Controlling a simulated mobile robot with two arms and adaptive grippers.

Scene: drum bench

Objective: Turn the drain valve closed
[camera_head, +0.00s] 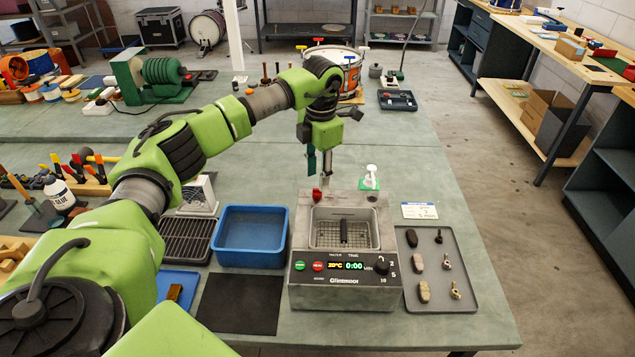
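The steel ultrasonic cleaner (345,293) stands near the front edge of the bench, with an open basin and a wire basket (328,236) in it. A small red knob or handle (317,194), which looks like the drain valve, sits at the back left of its top. My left arm reaches over from the left, and its gripper (319,172) hangs pointing down just above and behind the red handle. I cannot tell whether it touches the handle or how far its fingers are apart. My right gripper is not in view.
A blue tub (250,229) and a black rack (187,237) stand left of the cleaner. A grey tray (459,291) with small parts lies to its right. A white bottle (371,176) stands behind it. A black mat (241,304) lies at the front left.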

